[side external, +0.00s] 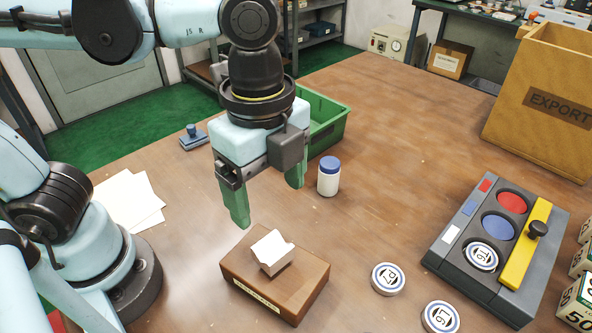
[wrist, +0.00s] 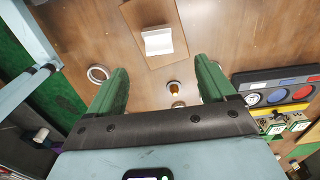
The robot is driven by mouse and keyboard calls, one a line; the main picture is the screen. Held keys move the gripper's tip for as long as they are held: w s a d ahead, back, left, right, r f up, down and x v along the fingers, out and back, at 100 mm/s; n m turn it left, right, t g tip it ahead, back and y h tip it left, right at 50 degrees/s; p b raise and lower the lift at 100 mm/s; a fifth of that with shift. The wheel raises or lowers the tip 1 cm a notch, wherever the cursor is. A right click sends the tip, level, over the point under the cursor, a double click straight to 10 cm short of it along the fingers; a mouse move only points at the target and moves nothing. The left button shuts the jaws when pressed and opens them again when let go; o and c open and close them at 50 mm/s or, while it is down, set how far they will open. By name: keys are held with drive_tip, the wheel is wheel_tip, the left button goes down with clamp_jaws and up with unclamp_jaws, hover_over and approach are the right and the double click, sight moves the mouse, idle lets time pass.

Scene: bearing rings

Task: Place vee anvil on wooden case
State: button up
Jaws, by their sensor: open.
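The vee anvil (side external: 271,251) is a small white block with a notched top. It rests on the wooden case (side external: 244,271), a brown box with a pale label on its front side. In the wrist view the anvil (wrist: 157,41) lies on the case (wrist: 141,14) near the top of the picture, beyond the fingertips. My gripper (side external: 268,204) has green fingers, is open and empty, and hangs above and behind the case, apart from the anvil. The fingers also show wide apart in the wrist view (wrist: 163,72).
A white jar with a blue lid (side external: 328,177) stands right of my gripper, near a green bin (side external: 331,120). Two loose rings (side external: 388,279) (side external: 440,317) lie right of the case. A grey tray (side external: 452,252) with a yellow bar and an EXPORT box (side external: 545,95) stand farther right.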

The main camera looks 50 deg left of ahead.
drive_tip(key=w+a+f+n+t, duration=0.2)
drive_tip(key=w+a+n+t, duration=0.1)
drive_tip(key=a+n, duration=0.5)
drive_tip(key=w+a+f+n+t, duration=0.2)
drive_tip(key=w+a+n+t, duration=0.2)
drive_tip(key=a+n, duration=0.5)
drive_tip(key=shift+w+a+f+n, duration=0.15)
drive_tip(key=shift+w+f+n, duration=0.15)
drive_tip(key=shift+w, duration=0.05)
